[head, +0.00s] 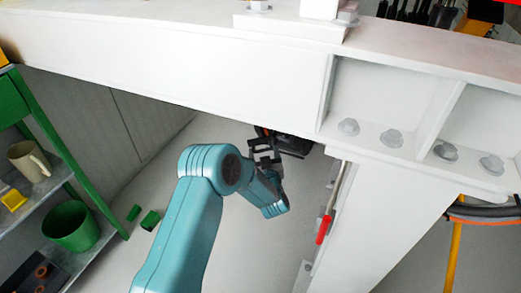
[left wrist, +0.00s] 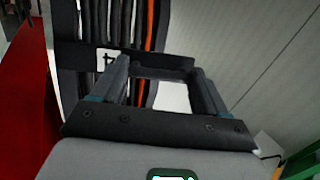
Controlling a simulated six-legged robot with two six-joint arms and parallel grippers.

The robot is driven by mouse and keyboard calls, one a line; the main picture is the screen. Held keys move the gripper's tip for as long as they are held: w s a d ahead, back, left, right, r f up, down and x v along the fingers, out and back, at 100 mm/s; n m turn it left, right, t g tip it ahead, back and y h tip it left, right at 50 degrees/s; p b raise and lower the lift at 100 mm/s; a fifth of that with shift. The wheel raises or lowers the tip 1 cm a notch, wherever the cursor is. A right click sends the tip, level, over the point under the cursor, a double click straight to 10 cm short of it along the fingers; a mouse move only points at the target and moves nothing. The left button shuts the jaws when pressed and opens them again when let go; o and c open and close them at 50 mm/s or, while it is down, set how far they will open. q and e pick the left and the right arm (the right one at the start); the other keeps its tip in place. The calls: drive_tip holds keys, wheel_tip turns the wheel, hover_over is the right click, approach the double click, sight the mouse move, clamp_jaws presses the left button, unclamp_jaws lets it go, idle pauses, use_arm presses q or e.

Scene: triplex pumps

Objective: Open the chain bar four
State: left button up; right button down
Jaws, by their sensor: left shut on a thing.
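The chain bar four (left wrist: 85,52) is a dark bar across a bundle of black and orange cables in the left wrist view. A white label (left wrist: 107,60) with a sideways 4 sits on it, left of my fingers. My left gripper (left wrist: 160,68) is shut on the bar, one finger on each side of the held part. In the head view my left gripper (head: 264,143) reaches up under the white beam, at the dark cable chain (head: 293,145). The beam hides most of the chain there. My right gripper is not in view.
The white beam (head: 180,70) runs above my left arm, and a white post (head: 365,220) stands to its right. A red-handled tool (head: 323,228) hangs along the post. A green-framed shelf (head: 95,195) with a mug (head: 28,160) and a green pot (head: 70,226) is at left.

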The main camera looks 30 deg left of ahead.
use_arm(q)
drive_tip(key=shift+s+d+f+n+g+y, duration=0.2)
drive_tip(key=shift+d+n+g+y, duration=0.3)
drive_tip(key=shift+d+n+g, duration=0.35)
drive_tip(key=shift+s+d+f+n+g+y, duration=0.1)
drive_tip(key=shift+s+d+n+g+y, duration=0.1)
drive_tip(key=shift+d+n+g+y, duration=0.45)
drive_tip(key=shift+s+d+f+n+g+y, duration=0.1)
drive_tip(key=shift+s+d+n+g+y, duration=0.2)
drive_tip(key=shift+d+n+g, duration=0.7)
drive_tip(key=shift+w, duration=0.1)
drive_tip(key=o, duration=1.5)
